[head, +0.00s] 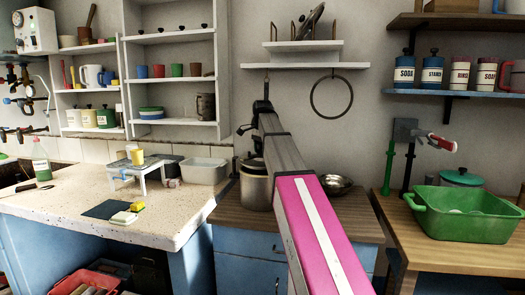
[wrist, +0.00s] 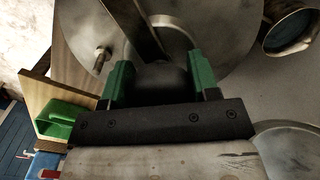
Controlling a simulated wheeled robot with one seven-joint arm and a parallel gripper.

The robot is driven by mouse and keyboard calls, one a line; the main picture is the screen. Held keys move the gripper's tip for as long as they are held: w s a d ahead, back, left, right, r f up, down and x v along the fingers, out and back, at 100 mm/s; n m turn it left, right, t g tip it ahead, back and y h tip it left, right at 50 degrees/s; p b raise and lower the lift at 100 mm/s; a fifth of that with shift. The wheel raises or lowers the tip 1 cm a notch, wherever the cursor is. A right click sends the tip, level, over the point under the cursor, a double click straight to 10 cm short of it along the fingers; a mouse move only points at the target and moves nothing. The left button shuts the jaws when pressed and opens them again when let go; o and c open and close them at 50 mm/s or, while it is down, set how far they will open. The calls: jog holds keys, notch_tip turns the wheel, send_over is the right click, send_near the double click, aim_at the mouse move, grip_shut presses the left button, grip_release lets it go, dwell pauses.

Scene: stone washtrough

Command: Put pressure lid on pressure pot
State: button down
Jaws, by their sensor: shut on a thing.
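The pressure lid (wrist: 220,35) is a wide round grey metal disc with a dark bar handle across it and a small metal valve at one side. My gripper (wrist: 160,78) is over it in the wrist view, its green fingers shut on a dark part of the lid. In the head view my arm hides most of the gripper, and I cannot make out the lid clearly. A tall metal pot (head: 256,192), seemingly the pressure pot, stands on the wooden counter beneath my arm's far end, with something dark at its top. I cannot tell whether the lid touches it.
A steel bowl (head: 336,185) stands just right of the pot. A green tub (head: 465,213) sits on the right counter. A pale basin (head: 204,171) and a small white stand (head: 136,168) are on the left worktop. Wall shelves hold mugs and canisters.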

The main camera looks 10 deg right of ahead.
jog(key=shift+f, duration=1.45)
dwell(2.6)
grip_release()
jog(key=shift+r, duration=0.15)
jog(key=shift+r, duration=3.35)
